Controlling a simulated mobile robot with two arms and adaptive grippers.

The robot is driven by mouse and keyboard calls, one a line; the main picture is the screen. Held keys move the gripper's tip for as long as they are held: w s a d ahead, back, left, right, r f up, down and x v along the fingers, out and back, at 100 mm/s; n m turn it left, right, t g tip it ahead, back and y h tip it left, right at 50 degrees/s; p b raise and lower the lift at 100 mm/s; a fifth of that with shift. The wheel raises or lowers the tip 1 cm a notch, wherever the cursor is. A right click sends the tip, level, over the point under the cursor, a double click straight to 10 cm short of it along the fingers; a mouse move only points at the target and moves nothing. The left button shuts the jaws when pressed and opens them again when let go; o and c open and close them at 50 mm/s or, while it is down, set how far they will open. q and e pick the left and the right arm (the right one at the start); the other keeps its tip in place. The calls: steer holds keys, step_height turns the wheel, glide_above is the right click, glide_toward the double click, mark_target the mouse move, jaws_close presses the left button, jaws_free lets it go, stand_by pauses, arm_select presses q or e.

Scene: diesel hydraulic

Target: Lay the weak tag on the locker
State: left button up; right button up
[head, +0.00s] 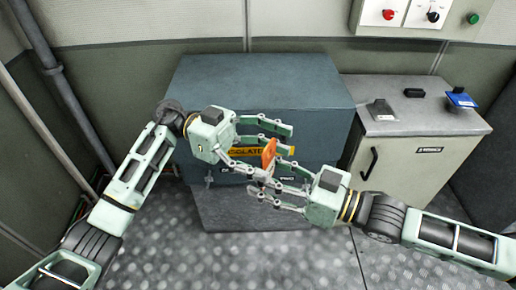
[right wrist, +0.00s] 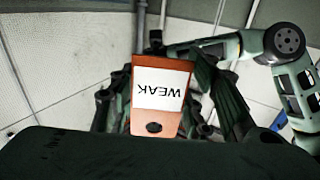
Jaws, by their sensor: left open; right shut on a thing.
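The weak tag (right wrist: 160,118) is an orange plate with a white label, its word WEAK upside down in the right wrist view. In the head view the tag (head: 268,153) is seen nearly edge-on, above the floor in front of the dark box. My right gripper (head: 264,180) is shut on it. My left gripper (head: 280,150) is open, its fingers close around the tag; whether they touch it I cannot tell. A cream cabinet with a black handle, apparently the locker (head: 400,165), stands at the right; its small label is too blurred to read.
A large blue-grey box (head: 265,85) with a yellow label stands behind my grippers. On the cabinet top are a grey holder (head: 380,110), a black block (head: 414,92) and a blue tag (head: 461,98). Its front top is clear. A switch panel (head: 405,14) hangs above.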

arm_select(q)
steer(key=shift+c, duration=0.4)
steer(key=c, duration=1.1)
steer(key=shift+c, duration=0.3)
arm_select(e)
steer(key=o, duration=1.1)
